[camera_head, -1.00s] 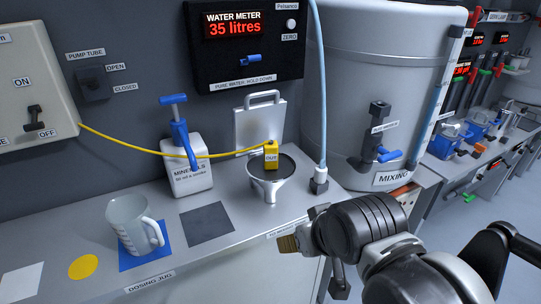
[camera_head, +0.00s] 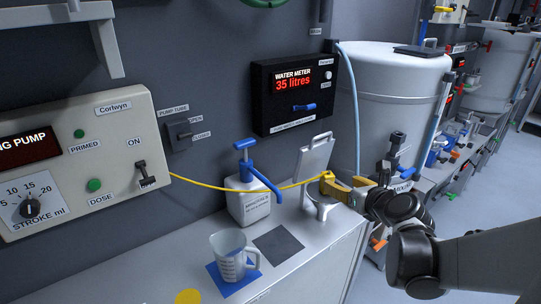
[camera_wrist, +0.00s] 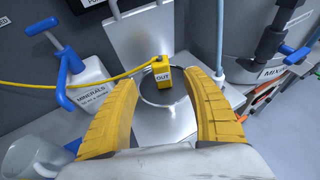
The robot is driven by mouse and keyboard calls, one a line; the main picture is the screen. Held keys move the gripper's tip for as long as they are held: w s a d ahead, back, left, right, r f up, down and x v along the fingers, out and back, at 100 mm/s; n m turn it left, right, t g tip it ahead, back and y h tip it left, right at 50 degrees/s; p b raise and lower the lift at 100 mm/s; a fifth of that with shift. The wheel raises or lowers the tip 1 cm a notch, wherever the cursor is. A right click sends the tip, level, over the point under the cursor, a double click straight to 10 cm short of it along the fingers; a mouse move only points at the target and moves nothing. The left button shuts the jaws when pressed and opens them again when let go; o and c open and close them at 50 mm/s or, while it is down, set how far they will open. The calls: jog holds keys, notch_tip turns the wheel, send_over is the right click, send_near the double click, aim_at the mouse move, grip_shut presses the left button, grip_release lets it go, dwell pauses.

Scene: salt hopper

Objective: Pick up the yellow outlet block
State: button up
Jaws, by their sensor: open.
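The yellow outlet block (camera_wrist: 163,75), labelled OUT, sits at the funnel (camera_wrist: 180,95) in the wrist view, with a yellow tube (camera_wrist: 110,80) running into it from the left. My gripper (camera_wrist: 165,105) is open, its two yellow fingers apart, with the block in line with the gap and just beyond the fingertips. In the head view my gripper (camera_head: 343,186) is beside the funnel (camera_head: 321,207) from the right. There the block and the fingers are both yellow and overlap, so the block is hard to make out.
The white minerals bottle (camera_head: 248,207) with its blue pump stands left of the funnel. A clear jug (camera_head: 230,254) stands on a blue mat (camera_head: 222,286). An upright metal plate (camera_head: 316,160) is behind the funnel, and a large white tank (camera_head: 392,90) is to the right.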

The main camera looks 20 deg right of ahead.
aim_at(330, 180)
jog(key=x, duration=0.2)
jog(key=b+x, duration=0.1)
jog(key=x, duration=0.1)
jog(key=shift+w+d+f, duration=0.25)
jog(key=shift+w+f, duration=0.05)
jog(key=shift+f, duration=0.05)
jog(key=b+x, duration=0.1)
jog(key=x, duration=0.1)
jog(key=b+x, duration=0.1)
jog(key=x, duration=0.1)
jog(key=b+x, duration=0.1)
jog(key=x, duration=0.1)
jog(key=shift+s+a+f, duration=0.15)
jog(key=shift+a+f, duration=0.05)
jog(key=shift+a, duration=0.05)
jog(key=shift+r, duration=0.1)
grip_shut()
